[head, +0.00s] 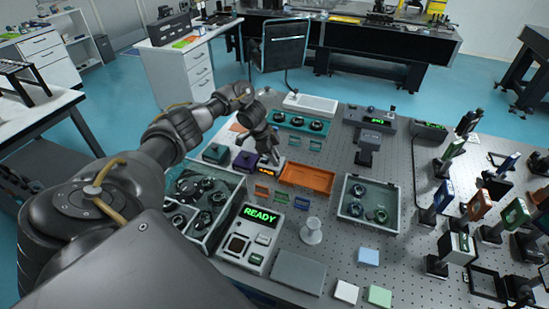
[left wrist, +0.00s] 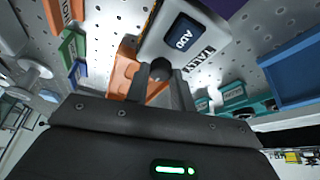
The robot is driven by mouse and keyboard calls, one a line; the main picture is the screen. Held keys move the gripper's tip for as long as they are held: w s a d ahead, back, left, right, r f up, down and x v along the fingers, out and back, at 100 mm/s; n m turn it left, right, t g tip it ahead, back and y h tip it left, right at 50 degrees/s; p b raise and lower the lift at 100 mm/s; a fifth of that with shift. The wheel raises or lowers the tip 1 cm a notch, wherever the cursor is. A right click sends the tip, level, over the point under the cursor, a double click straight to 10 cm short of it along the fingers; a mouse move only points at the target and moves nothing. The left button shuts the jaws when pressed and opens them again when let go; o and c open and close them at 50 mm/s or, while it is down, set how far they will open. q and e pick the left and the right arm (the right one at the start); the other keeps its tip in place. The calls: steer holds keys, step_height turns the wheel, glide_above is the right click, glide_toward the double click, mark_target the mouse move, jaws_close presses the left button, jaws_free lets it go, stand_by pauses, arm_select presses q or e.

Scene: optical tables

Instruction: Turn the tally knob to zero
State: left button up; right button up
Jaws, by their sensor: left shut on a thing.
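The tally box (head: 265,171) is a small unit with an orange-lit display, left of the orange tray in the head view. Its digits are too small to read there. My left gripper (head: 269,156), also in the left wrist view (left wrist: 161,82), is shut on the knob. The gripper hides the knob in the head view. My right gripper is not in view.
An orange tray (head: 308,178) lies right beside the tally box. A device reading READY (head: 253,235) and small coloured cards are nearer.

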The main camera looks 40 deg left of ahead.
arm_select(q)
steer(key=shift+m+b, duration=0.3)
steer(key=shift+m, duration=0.1)
steer(key=o, duration=0.7)
steer(key=p+v, duration=0.1)
steer(key=v, duration=0.9)
steer(key=shift+a+r, duration=0.2)
steer(key=shift+r, duration=0.15)
steer(key=shift+w, duration=0.15)
